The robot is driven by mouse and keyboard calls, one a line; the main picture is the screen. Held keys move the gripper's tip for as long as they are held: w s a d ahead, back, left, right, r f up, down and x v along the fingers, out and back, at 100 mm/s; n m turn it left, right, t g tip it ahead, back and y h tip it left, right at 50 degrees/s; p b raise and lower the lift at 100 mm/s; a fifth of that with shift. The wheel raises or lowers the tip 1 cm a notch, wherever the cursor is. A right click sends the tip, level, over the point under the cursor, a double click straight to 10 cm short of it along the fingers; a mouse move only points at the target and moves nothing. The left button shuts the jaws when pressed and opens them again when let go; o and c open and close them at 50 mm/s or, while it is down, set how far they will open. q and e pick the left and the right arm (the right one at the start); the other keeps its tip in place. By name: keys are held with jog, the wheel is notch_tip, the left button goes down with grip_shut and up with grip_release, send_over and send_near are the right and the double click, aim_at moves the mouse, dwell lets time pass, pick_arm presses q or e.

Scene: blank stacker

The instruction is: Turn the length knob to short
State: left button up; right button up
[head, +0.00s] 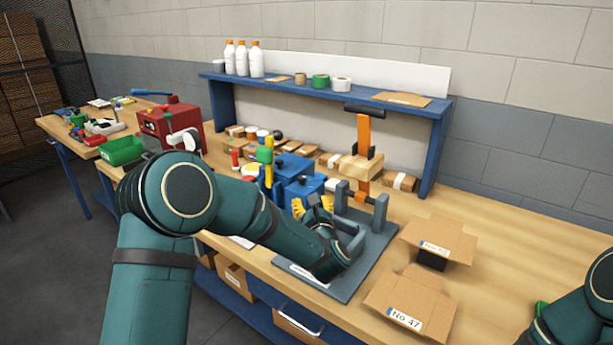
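The grey fixture (378,236) stands on a flat base plate on the bench, with grey uprights, a bar and a tall orange lever (364,135). A wooden block is at the lever. My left arm reaches in over the front left of this fixture. My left gripper (313,207) is small and partly hidden by my forearm. Yellow parts show beside it; I cannot tell whether they are fingertips or a knob. I cannot make out the length knob or its setting. Only part of my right arm shows at the lower right; its gripper is out of view.
Blue boxes (295,167) and colored posts stand left of the fixture. Open cardboard boxes (437,240) lie to its right. A blue shelf (333,93) with white bottles (242,60) stands behind. A red machine (170,122) and green bin (121,150) are left.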

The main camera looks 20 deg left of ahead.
aim_at(303, 179)
pick_arm(q)
jog(key=x, duration=1.3)
jog(key=shift+a+f, duration=0.1)
grip_shut()
